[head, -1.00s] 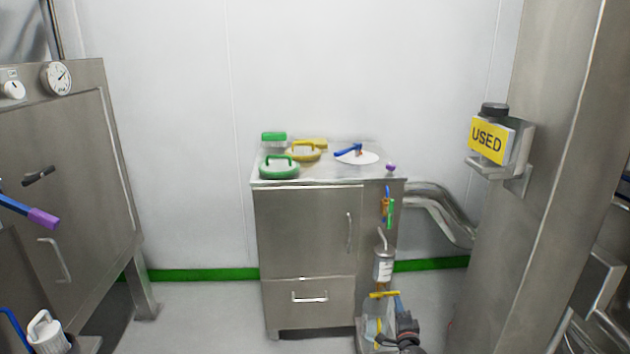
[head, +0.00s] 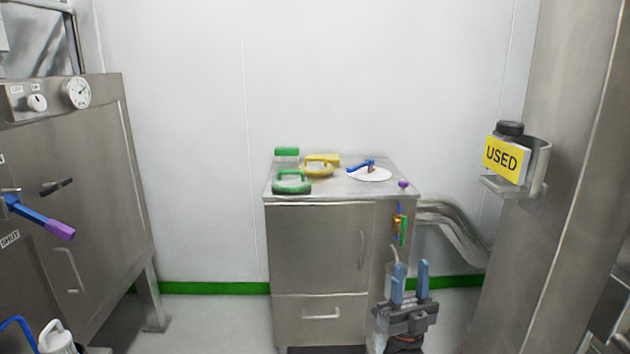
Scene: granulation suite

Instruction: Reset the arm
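My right gripper (head: 411,283) shows at the lower right of the head view, in front of the steel cabinet's right side. Its two blue fingers point up and stand apart, with nothing between them, so it is open and empty. It partly hides the items at the cabinet's right side. My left gripper is not in view.
A steel machine (head: 75,180) stands left. A holder with a "USED" sign (head: 503,158) juts from the right column.

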